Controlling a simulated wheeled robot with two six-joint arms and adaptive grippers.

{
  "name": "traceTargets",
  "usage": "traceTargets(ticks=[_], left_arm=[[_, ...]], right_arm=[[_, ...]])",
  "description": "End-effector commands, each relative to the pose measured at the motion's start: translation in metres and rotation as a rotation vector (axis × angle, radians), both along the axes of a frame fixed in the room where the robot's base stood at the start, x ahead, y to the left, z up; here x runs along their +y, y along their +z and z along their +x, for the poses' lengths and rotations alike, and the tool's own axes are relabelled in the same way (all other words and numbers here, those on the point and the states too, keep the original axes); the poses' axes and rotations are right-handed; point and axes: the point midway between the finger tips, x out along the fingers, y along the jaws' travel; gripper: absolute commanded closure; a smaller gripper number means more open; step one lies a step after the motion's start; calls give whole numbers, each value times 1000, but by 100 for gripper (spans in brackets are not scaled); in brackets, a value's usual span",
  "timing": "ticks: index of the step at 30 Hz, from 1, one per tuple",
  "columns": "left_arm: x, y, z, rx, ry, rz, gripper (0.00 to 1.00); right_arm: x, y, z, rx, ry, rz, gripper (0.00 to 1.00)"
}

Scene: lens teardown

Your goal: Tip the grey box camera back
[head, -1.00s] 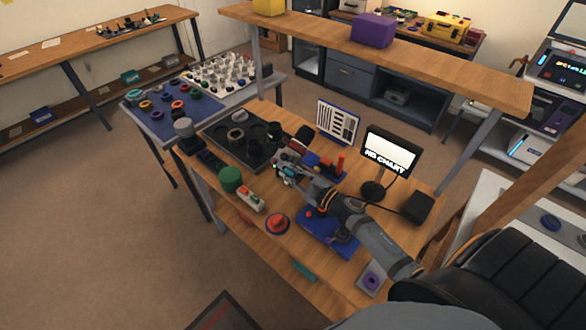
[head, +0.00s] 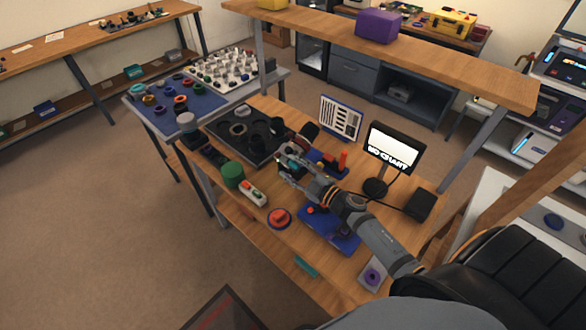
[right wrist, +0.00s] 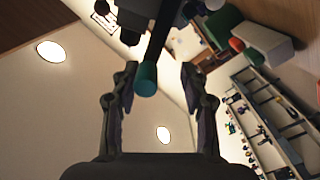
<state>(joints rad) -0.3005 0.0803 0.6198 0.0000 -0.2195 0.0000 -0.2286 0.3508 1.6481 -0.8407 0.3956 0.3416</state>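My right gripper (head: 284,168) is over the middle of the wooden workbench, at the right edge of the black parts tray. In the right wrist view its two fingers (right wrist: 160,95) stand wide apart. A dark rod with a teal end (right wrist: 146,80) shows between them; I cannot tell how near it is, and neither finger visibly touches it. A dark cylinder with a reddish part (head: 308,131) stands just behind the gripper. I cannot make out the grey box camera for certain; the gripper and small size hide this spot. My left gripper is out of view.
The black tray (head: 215,124) holds dark round parts. A green cylinder (head: 232,175), a button box (head: 253,193) and a red round button (head: 279,217) line the front side. A lit chart screen (head: 391,149) and a blue stand (head: 338,236) are near my right arm. A shelf overhangs the back.

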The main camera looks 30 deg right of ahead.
Motion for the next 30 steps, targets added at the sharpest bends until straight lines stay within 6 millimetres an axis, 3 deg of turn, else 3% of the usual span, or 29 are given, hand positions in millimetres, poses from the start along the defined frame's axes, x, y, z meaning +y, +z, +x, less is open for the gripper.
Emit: traceTargets(ticks=[5,15,21,30], left_arm=[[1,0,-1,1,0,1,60],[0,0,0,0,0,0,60],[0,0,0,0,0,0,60],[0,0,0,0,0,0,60]], right_arm=[[-5,-2,-13,3,2,-3,57],[-30,-3,-75,8,4,-4,57],[-41,-2,-100,5,4,-2,57],[-47,-1,-111,2,0,0,57]])
